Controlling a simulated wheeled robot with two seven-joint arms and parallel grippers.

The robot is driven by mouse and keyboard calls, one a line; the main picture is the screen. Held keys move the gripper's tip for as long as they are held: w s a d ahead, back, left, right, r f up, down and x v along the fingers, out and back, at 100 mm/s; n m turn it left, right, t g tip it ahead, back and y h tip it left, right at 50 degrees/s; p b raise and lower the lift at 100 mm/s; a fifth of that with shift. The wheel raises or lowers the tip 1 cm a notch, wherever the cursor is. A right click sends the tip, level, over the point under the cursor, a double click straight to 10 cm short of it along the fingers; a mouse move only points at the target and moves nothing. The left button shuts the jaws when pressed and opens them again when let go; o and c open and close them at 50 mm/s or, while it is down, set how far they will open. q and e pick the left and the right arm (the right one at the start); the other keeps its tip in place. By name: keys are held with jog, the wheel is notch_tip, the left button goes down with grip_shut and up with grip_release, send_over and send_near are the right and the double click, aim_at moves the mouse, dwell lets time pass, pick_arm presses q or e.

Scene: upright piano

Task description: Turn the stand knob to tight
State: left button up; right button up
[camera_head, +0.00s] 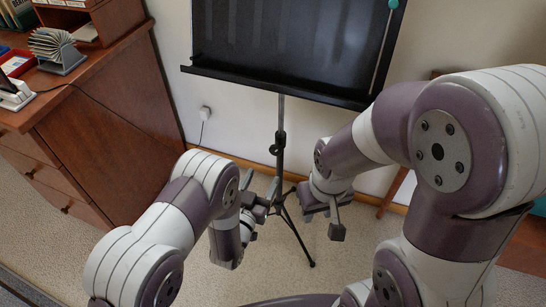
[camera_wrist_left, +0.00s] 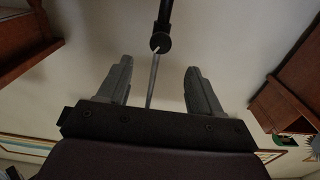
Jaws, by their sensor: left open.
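The stand knob (camera_head: 274,150) is a small black knob on the upright of the music stand (camera_head: 281,112), below its black desk. In the left wrist view the knob (camera_wrist_left: 161,43) is a dark round shape on the pole, beyond the fingertips and roughly centred between them. My left gripper (camera_head: 261,184) is open and empty, below the knob in the head view and apart from it. Its two grey fingers (camera_wrist_left: 158,66) show in the wrist view. My right gripper (camera_head: 325,208) hangs right of the stand, away from the knob; its opening is unclear. The knob's marking cannot be read.
A black music desk (camera_head: 290,45) tops the stand, and its tripod legs (camera_head: 298,235) spread on the speckled floor. A wooden cabinet (camera_head: 110,120) stands at left. A wall socket with a cord (camera_head: 205,113) is behind. Wooden furniture is partly hidden at right.

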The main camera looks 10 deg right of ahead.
aim_at(274, 153)
pick_arm(q)
jog(key=b+x, duration=0.2)
jog(key=x, duration=0.7)
jog(key=shift+w+f, duration=0.15)
jog(key=shift+w+d+b, duration=0.3)
jog(key=shift+w, duration=0.05)
jog(key=c, duration=1.1)
jog(key=shift+o, duration=0.2)
